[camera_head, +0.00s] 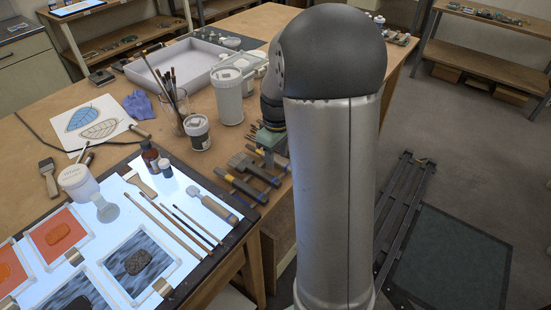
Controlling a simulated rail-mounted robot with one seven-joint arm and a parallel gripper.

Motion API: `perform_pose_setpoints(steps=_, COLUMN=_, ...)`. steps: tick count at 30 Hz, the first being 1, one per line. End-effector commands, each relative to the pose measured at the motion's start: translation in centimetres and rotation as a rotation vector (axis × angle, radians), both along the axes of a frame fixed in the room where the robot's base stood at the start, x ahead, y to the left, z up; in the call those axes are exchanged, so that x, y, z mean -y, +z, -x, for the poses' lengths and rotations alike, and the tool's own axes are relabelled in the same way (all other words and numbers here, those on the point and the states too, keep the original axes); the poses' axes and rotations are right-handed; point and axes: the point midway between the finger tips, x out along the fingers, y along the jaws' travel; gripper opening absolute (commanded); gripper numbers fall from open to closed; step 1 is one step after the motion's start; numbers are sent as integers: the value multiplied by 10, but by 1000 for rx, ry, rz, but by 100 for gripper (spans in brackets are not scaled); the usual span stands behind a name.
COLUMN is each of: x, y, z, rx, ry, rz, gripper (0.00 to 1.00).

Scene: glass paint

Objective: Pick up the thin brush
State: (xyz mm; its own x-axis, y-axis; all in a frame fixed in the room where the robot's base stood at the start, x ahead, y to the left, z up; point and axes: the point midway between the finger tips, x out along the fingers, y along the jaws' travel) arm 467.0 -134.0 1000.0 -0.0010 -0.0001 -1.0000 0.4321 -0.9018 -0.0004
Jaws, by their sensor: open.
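Several slim brushes lie side by side, slanting, on the right part of the lit panel (110,232). The rightmost one, a thin brush (198,225), looks thinnest; a middle brush (186,226) and a longer left brush (170,223) lie beside it.
A flat-bladed tool (211,205) lies right of the brushes. A brown bottle (150,157) and a white jar (79,184) stand on the panel. A glass of brushes (174,110), white tubs (229,97) and a grey tray (188,52) stand behind. Framed glass pieces (140,262) lie at the front.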

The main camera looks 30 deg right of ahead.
Motion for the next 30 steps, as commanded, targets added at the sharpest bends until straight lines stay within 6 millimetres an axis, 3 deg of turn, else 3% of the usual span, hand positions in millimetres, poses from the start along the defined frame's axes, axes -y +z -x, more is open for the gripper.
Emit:
perform_pose_setpoints(steps=8, x=0, y=-4, z=0, rx=1, ry=0, rz=0, gripper=45)
perform_pose_setpoints(steps=13, x=0, y=-4, z=0, rx=1, ry=0, rz=0, gripper=0)
perform_pose_setpoints(steps=23, x=0, y=-3, z=0, rx=2, ry=0, rz=0, gripper=0)
perform_pose_setpoints(steps=30, x=0, y=17, z=-1, rx=5, ry=0, rz=1, gripper=0)
